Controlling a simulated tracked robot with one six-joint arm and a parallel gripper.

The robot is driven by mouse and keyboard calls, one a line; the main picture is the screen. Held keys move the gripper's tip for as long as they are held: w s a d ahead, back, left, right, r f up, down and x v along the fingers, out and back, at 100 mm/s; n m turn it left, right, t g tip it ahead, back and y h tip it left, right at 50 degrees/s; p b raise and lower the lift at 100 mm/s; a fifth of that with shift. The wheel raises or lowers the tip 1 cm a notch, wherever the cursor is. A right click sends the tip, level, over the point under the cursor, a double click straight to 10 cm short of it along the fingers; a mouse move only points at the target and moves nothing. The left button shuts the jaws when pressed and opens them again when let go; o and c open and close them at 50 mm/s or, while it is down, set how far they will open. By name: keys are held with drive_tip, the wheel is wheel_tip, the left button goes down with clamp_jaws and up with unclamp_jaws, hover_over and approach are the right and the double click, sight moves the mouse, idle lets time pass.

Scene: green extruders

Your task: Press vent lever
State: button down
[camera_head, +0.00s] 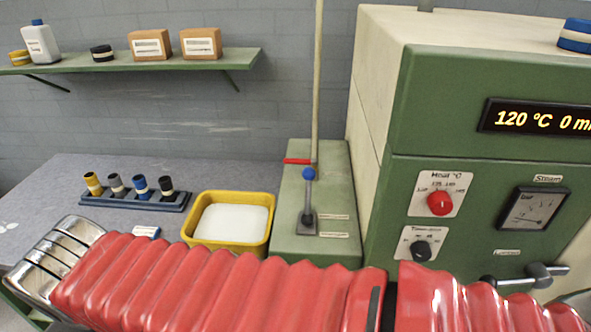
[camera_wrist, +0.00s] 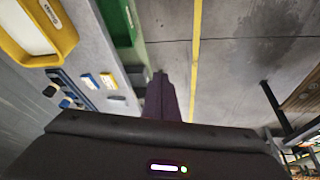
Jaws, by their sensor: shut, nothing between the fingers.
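An upright lever with a blue ball knob (camera_head: 309,174) and a grey stem stands on a green box (camera_head: 330,185) right of centre in the head view. A red handle (camera_head: 297,161) sits at a pale vertical pipe just behind it. The small labels on the box are too small to read, so I cannot tell which of the two is the vent lever. My gripper (camera_wrist: 160,75) shows in the wrist view as dark fingers, shut and empty, over the floor beside the bench. It touches no lever there. In the head view its fingers are not visible; my red arm spans the foreground.
A yellow tub (camera_head: 230,245) with white contents stands left of the green box. A rack of coloured pots (camera_head: 130,198) is farther left. A green machine (camera_head: 480,100) with a display, dials and a gauge (camera_head: 532,208) rises at right. A shelf (camera_head: 130,62) holds small containers.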

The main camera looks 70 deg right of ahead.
sight(308, 195)
drive_tip(key=s+d+r+m+g+h, duration=0.2)
drive_tip(key=d+g, duration=0.3)
drive_tip(key=d, duration=0.8)
drive_tip(key=s+d+r+m+g+h, duration=0.1)
drive_tip(key=d+g, duration=0.5)
drive_tip(key=d, duration=0.6)
drive_tip(key=s+d+r+m+g+h, duration=0.2)
drive_tip(key=s+d+g+h, duration=0.3)
drive_tip(key=d, duration=0.8)
drive_tip(key=shift+s+d+r+m+g+h, duration=0.35)
drive_tip(key=shift+m+h, duration=0.35)
drive_tip(key=shift+h, duration=0.3)
drive_tip(key=x, duration=0.9)
drive_tip(key=shift+s+f, duration=0.1)
drive_tip(key=shift+s, duration=0.05)
drive_tip(key=shift+s+d, duration=0.15)
drive_tip(key=shift+s, duration=0.1)
drive_tip(key=shift+s+a+r, duration=0.15)
drive_tip(key=shift+s+a, duration=0.1)
drive_tip(key=shift+a, duration=0.3)
drive_tip(key=shift+s+a+r, duration=0.15)
drive_tip(key=shift+s+a, duration=0.05)
drive_tip(key=shift+a, duration=0.4)
drive_tip(key=shift+s+a+r, duration=0.15)
drive_tip(key=shift+s+a, duration=0.1)
drive_tip(key=shift+a, duration=0.3)
drive_tip(key=shift+d, duration=0.15)
drive_tip(key=shift+w+a, duration=0.1)
drive_tip(key=shift+a, duration=0.15)
